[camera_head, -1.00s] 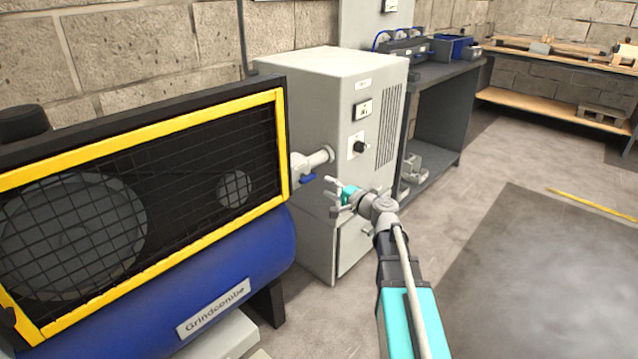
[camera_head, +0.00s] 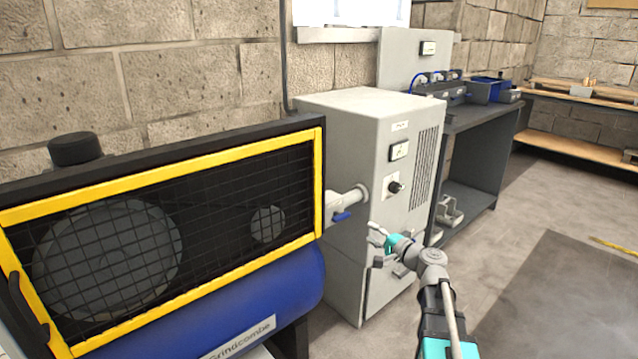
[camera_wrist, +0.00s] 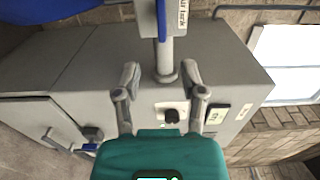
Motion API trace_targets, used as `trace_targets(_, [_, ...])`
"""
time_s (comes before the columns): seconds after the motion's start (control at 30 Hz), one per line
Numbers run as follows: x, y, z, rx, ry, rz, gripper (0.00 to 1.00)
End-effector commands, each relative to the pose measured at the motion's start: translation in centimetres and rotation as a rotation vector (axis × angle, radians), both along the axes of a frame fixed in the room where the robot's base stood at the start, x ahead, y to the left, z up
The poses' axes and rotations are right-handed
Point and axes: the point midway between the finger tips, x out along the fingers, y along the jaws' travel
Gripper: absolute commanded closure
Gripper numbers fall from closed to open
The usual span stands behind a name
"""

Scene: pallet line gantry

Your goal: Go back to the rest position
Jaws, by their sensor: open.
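My gripper (camera_head: 378,244) is open and empty, in front of the grey cabinet (camera_head: 345,125), below and right of a pipe stub with a blue-levered valve (camera_head: 341,215). In the wrist view, my gripper's two fingers (camera_wrist: 161,76) are spread apart with nothing between the tips. The pipe (camera_wrist: 164,60) runs into the cabinet face beyond them, with the blue lever (camera_wrist: 161,22) above. A dark round knob (camera_wrist: 172,115) on a white plate shows behind the fingers. My arm reaches up from the bottom right of the head view.
A blue compressor (camera_head: 270,295) with a yellow-framed mesh guard (camera_head: 170,165) stands close on the left. A dark bench (camera_head: 485,118) with blue boxes stands behind the cabinet. Wooden shelves (camera_head: 575,150) line the far wall. Open floor with a dark mat (camera_head: 560,290) lies on the right.

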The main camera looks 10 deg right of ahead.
Motion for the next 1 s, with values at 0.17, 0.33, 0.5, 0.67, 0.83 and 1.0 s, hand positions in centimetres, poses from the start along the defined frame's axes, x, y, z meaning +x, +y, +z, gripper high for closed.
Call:
trace_targets(0.17, [-0.7, 1.7, -0.8, -0.066, 0.023, 0.045, 0.47])
trace_targets(0.33, [-2.2, 4.7, -2.6, -0.206, 0.075, 0.139, 0.47])
trace_targets(0.5, [-4.6, 7.9, -5.4, -0.398, 0.152, 0.262, 0.47])
trace_targets(0.67, [-7.3, 9.9, -8.0, -0.581, 0.235, 0.378, 0.47])
trace_targets(0.83, [-10.4, 11.0, -10.5, -0.775, 0.333, 0.493, 0.47])
trace_targets(1.0, [-13.6, 11.2, -12.4, -0.967, 0.439, 0.595, 0.47])
